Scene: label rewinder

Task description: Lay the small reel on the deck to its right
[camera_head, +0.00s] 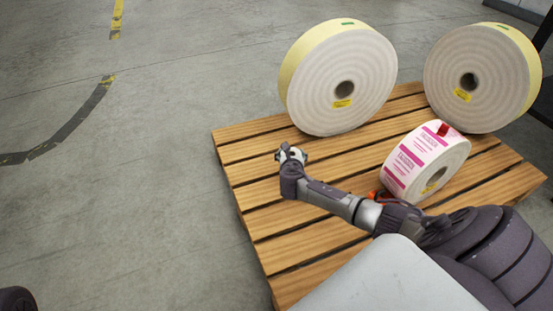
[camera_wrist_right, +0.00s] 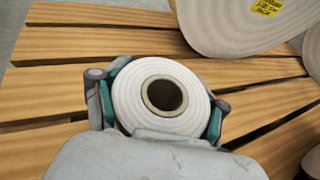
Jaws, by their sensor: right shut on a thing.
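The small reel (camera_wrist_right: 160,97) is white with a brown-rimmed core hole, which faces the wrist camera. My right gripper (camera_wrist_right: 158,100) is shut on it, with a teal-padded finger on each side of its rim. In the head view my right gripper (camera_head: 291,154) is over the left part of the slatted wooden deck (camera_head: 262,190). The reel is mostly hidden there by the gripper, and I cannot tell whether it touches the slats.
Two large cream reels (camera_head: 345,80) (camera_head: 478,80) stand on edge along the deck's back. A white reel with pink labels (camera_head: 425,160) stands to the right of my gripper, close behind my right forearm. Bare slats lie around the gripper. Grey floor (camera_head: 130,190) is open to the left.

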